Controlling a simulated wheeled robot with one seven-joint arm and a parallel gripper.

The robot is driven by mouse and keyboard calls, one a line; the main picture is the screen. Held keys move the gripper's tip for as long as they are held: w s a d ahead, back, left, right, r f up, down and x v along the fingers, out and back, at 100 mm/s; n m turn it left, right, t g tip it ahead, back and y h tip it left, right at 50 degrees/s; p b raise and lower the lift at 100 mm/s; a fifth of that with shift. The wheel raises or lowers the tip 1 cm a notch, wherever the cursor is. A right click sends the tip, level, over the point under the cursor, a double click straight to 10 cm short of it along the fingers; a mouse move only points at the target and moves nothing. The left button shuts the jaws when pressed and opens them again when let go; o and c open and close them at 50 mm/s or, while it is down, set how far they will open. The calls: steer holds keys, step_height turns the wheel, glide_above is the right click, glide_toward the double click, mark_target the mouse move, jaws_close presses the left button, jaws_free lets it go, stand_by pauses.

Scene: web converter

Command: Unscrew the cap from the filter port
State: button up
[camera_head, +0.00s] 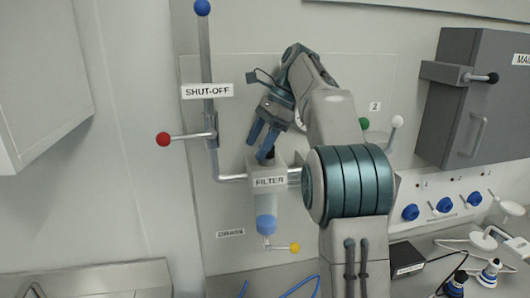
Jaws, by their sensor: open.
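The filter (268,182) is a pale block with a FILTER label and a clear bowl with a blue lower part (266,225) below it. A small dark piece on top of the block, by the fingers, may be the cap (270,154); it is partly hidden and too small to be sure. My gripper (257,150) is open, with its blue fingers pointing down just above the filter's top. One finger is close to the dark piece; I cannot tell whether they touch.
A pipe with a red-knobbed lever (163,139) and SHUT-OFF label (207,91) stands left of the gripper. A yellow-knobbed drain lever (294,248) is below the filter. A grey cabinet (485,100) and blue knobs (445,204) are at right.

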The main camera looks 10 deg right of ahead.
steer(key=shift+w+d+f+m, duration=0.1)
steer(key=shift+w+d+m, duration=0.05)
steer(key=shift+m, duration=0.25)
steer(key=shift+d+t, duration=0.3)
steer(key=shift+a+m, duration=0.15)
steer(key=shift+m, duration=0.25)
steer(key=shift+m+t, duration=0.7)
steer(key=shift+m, duration=0.5)
steer(key=shift+w, duration=0.1)
steer(key=shift+m+t+h, duration=0.3)
steer(key=shift+m+t, duration=0.2)
steer(key=shift+m, duration=0.7)
steer(key=shift+w+m, duration=0.15)
steer(key=shift+m, duration=0.15)
